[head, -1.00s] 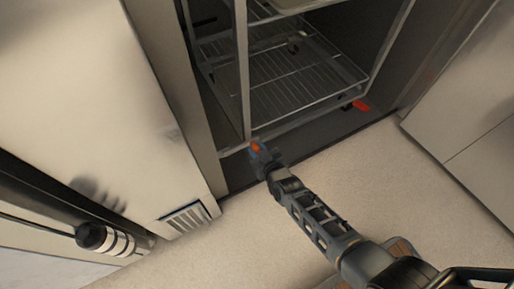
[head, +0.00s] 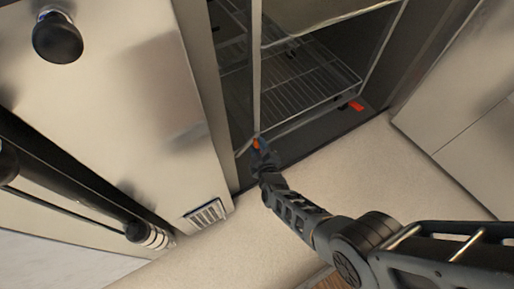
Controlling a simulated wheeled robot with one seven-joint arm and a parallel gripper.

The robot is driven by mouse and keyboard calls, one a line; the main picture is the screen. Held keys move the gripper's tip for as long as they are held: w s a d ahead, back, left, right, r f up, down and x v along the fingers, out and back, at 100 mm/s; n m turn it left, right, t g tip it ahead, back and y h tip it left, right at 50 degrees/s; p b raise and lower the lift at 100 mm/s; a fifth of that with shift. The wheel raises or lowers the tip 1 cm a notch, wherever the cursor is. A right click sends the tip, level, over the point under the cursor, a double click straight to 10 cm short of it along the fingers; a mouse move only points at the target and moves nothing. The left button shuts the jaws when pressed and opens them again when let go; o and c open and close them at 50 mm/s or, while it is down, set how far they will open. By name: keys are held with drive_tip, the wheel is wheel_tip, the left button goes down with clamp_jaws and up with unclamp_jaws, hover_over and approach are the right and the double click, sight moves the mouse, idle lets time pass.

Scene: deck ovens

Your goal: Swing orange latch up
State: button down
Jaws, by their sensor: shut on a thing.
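The orange latch (head: 256,144) shows as a small patch at the lower front left corner of the wire rack trolley (head: 255,90). My gripper (head: 258,146) is at this corner and shut on the latch. The fingers hide most of the latch, so its angle cannot be told. A second orange-red latch (head: 356,106) is at the trolley's lower right, apart from my gripper.
The trolley stands inside a dark recess between a steel panel (head: 130,110) on the left and a pale cabinet (head: 470,130) on the right. A vent grille (head: 205,213) sits low on the left panel.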

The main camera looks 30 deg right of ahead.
drive_tip(key=a+r+n+t+h+b, duration=0.2)
drive_tip(key=a+n, duration=0.4)
drive_tip(key=shift+h, duration=0.3)
drive_tip(key=shift+r, duration=0.1)
idle(0.3)
drive_tip(key=c, duration=0.8)
unclamp_jaws()
drive_tip(key=shift+p+v, duration=1.35)
drive_tip(key=shift+v, duration=2.6)
